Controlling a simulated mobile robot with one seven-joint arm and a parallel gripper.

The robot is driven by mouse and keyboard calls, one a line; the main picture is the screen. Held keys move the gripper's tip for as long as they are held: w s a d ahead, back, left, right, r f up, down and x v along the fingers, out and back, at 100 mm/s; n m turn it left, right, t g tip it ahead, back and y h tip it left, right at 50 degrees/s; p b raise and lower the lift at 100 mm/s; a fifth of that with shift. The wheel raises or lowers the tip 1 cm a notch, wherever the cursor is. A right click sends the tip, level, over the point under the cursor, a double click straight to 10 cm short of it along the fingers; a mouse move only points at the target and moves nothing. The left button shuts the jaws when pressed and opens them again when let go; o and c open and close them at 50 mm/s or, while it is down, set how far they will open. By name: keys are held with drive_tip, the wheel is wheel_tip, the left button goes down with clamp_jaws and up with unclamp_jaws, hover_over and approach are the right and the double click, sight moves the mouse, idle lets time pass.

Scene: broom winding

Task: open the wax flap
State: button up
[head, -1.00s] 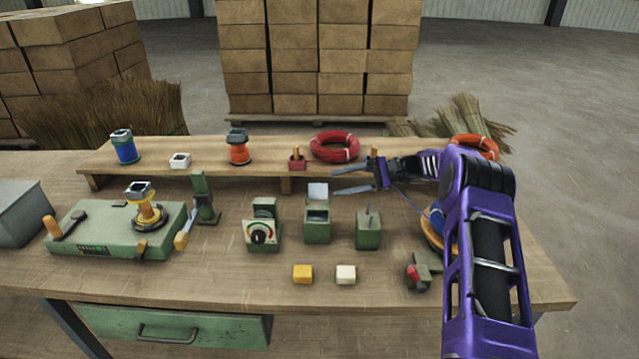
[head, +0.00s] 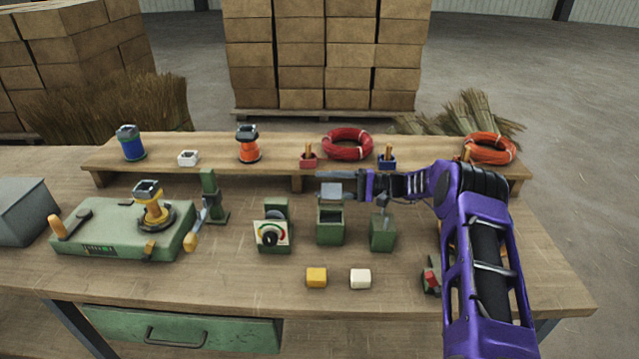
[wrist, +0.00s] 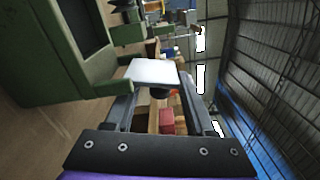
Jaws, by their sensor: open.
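The flap (head: 331,190) is a pale grey plate standing raised at the back of a small green box (head: 330,234) in the head view. The box's dark top opening shows below it. In the wrist view the flap (wrist: 152,72) shows as a bright plate at the fingertips, with the green box (wrist: 60,50) at upper left. My gripper (head: 334,184) is open and reaches in from the right at the flap's height. Its fingers (wrist: 160,88) lie on either side of the flap's near part; I cannot tell whether they touch it.
A green box with a lever (head: 382,232) stands just right, below my wrist. A dial unit (head: 272,234) stands left. Yellow (head: 316,277) and white (head: 360,279) blocks lie in front. The raised shelf (head: 225,158) behind carries spools and coils. The front bench is mostly clear.

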drive_tip(key=shift+a, duration=0.95)
clamp_jaws()
